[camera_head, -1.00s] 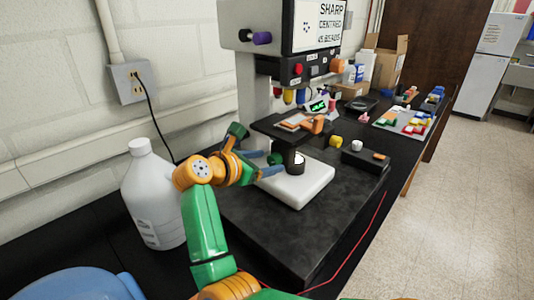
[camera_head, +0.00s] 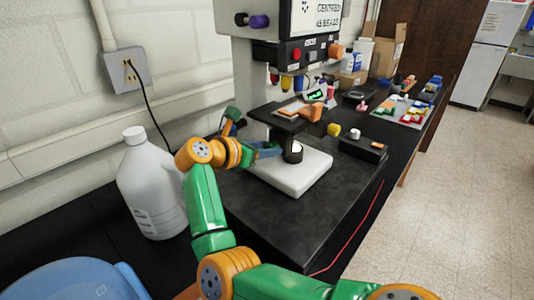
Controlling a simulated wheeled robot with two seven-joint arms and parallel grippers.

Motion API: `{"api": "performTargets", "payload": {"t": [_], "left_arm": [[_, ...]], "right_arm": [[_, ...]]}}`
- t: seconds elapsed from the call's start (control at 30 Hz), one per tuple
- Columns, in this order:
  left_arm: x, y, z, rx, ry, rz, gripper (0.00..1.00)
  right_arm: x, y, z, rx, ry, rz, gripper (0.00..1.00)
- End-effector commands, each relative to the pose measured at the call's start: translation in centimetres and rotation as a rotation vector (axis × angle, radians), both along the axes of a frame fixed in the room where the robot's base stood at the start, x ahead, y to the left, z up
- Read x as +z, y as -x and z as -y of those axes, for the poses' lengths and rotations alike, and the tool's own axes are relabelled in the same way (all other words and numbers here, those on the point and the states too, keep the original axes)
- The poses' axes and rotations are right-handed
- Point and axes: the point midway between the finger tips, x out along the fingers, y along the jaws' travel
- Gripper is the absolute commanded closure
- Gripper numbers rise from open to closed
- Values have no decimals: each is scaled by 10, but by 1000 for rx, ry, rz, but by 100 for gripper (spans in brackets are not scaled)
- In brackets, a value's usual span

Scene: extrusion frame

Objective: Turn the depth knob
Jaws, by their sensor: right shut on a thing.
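The grey instrument (camera_head: 246,85) stands on the black bench with its white base (camera_head: 305,172) toward me. My right gripper (camera_head: 268,150) reaches in at the left of the instrument, below the dark stage (camera_head: 283,119). Its blue fingers are closed together on the green depth knob at the instrument's side. The knob is almost wholly hidden by the fingers, so its turn angle cannot be read. My left gripper is not in view.
A white jug (camera_head: 152,190) stands close to the left of my right arm. A small dark box (camera_head: 363,147), a yellow knob-like piece (camera_head: 334,130) and a red cable (camera_head: 360,225) lie right of the instrument. Coloured blocks (camera_head: 413,115) sit farther back.

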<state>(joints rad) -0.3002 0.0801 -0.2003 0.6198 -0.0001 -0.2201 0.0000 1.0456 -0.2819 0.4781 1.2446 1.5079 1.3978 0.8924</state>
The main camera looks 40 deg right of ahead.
Motion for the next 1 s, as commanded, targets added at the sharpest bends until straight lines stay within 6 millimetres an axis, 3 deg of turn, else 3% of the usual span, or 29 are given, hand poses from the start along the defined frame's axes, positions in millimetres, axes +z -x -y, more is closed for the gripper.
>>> {"api": "performTargets", "payload": {"t": [0.23, 0.27, 0.37, 0.67, 1.0], "left_arm": [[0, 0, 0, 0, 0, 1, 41], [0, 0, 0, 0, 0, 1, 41], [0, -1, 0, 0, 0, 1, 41], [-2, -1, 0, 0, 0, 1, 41], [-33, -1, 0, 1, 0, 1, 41]], "right_arm": [[0, 0, 0, 1, 1, -12, 100], [0, 0, 0, 0, 1, -11, 55], [0, 0, 0, 0, 1, -11, 28], [0, 0, -2, 2, 1, -9, 28], [21, 4, -58, 3, 2, -8, 28]]}}
